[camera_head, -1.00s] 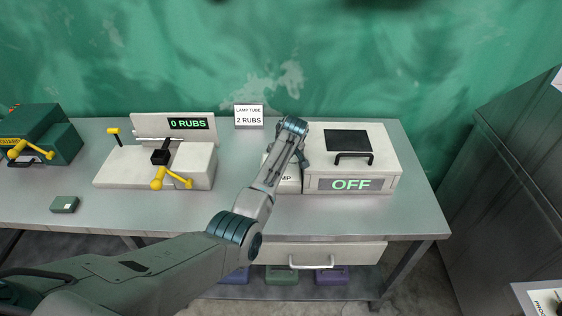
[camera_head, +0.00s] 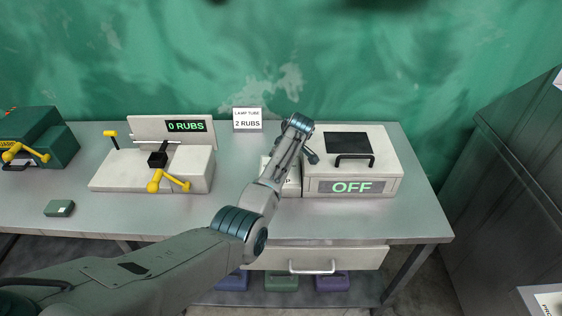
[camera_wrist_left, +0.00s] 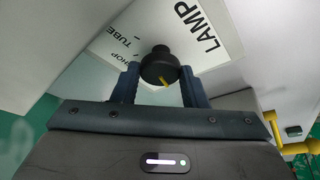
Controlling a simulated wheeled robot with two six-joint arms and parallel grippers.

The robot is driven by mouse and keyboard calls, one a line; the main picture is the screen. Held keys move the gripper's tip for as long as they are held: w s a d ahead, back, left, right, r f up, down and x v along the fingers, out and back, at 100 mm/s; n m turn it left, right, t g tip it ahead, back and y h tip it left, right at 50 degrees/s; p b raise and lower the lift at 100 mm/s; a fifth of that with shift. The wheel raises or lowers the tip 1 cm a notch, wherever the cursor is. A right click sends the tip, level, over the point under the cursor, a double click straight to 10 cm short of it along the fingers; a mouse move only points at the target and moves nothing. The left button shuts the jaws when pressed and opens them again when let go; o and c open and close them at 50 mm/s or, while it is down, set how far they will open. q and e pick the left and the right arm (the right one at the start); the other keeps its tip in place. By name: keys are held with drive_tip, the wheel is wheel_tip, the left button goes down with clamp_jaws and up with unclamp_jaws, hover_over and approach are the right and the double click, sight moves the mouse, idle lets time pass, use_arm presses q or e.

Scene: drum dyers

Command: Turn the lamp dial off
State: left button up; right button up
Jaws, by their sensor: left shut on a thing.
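The lamp box (camera_head: 386,160) is a pale box on the table with a dark window, a black handle and a green display (camera_head: 352,187) reading OFF. Beside it on the left is a white panel (camera_head: 292,186) marked LAMP, mostly behind my arm; in the left wrist view the panel (camera_wrist_left: 150,22) shows LAMP, TUBE and SHOP labels. The round black dial (camera_wrist_left: 160,64) with a yellow mark sits between the fingers of my left gripper (camera_wrist_left: 160,82), which is shut on it. In the head view the dial is hidden by my arm. My right gripper is not in view.
A pale rubbing machine (camera_head: 150,170) with yellow handles and a 0 RUBS display stands to the left. A sign (camera_head: 247,119) reading LAMP TUBE 2 RUBS stands behind. A small green block (camera_head: 59,208) lies front left. The table's front middle is clear.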

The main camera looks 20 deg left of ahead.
use_arm(q)
drive_tip(key=shift+r, duration=0.1)
drive_tip(key=o, duration=1)
drive_tip(key=shift+c, duration=0.2)
drive_tip(key=b+v, duration=0.3)
drive_tip(key=v, duration=0.7)
drive_tip(key=shift+d+r+b, duration=0.15)
drive_tip(key=shift+r+b, duration=0.2)
